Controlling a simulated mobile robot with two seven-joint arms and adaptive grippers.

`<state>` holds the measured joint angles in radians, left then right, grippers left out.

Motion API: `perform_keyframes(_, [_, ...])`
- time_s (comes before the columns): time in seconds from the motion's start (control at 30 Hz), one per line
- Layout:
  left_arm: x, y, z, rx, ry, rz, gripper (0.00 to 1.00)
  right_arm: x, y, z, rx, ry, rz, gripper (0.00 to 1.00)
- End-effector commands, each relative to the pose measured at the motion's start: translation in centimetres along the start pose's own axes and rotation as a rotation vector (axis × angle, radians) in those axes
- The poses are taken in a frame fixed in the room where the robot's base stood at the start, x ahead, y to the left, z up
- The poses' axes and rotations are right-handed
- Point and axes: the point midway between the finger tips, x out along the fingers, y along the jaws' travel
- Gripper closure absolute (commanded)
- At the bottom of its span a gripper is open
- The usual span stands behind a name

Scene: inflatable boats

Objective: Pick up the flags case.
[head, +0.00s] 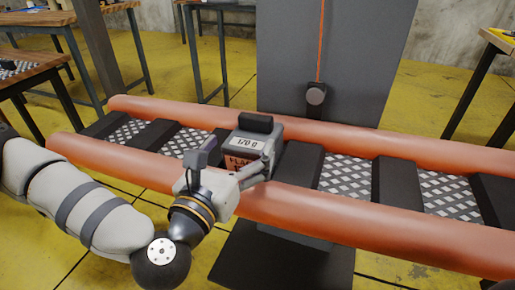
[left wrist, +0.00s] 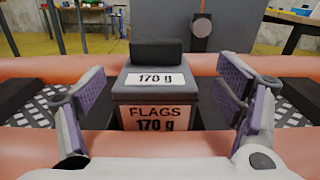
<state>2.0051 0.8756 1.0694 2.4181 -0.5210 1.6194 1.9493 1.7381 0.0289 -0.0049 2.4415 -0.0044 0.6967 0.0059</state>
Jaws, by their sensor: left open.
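The flags case (head: 254,144) is a grey box with a dark top handle, a white "170 g" label and a pinkish "FLAGS 170 g" front label. It stands upright inside the orange inflatable boat (head: 330,215), between black cross pieces. My left gripper (head: 236,165) reaches over the boat's near tube, just in front of the case. In the left wrist view, the case (left wrist: 155,92) sits between the two spread fingers, with gaps on both sides. The left gripper is open and empty. The case's lower part is partly hidden by the gripper in the head view. My right gripper is not in view.
A grey post (head: 335,60) with a round knob (head: 316,93) and an orange cord stands behind the boat. Wooden tables stand at the back left (head: 30,18) and right (head: 498,40). Chequered metal plates (head: 347,175) line the boat floor. Yellow floor lies around it.

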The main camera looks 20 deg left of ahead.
Motion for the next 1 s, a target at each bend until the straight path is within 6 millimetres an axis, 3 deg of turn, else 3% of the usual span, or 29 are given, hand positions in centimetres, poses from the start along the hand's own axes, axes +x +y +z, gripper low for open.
perform_keyframes(0.4, [6.9,0.5,0.3,0.002,-0.005,-0.003,0.15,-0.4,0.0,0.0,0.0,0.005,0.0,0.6])
perform_keyframes(0.7, [7.8,0.5,0.2,0.001,-0.002,-0.003,0.15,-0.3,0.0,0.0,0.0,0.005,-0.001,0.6])
perform_keyframes(1.0, [7.8,0.5,0.2,0.001,-0.002,-0.003,0.83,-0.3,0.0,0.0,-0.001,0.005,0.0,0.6])
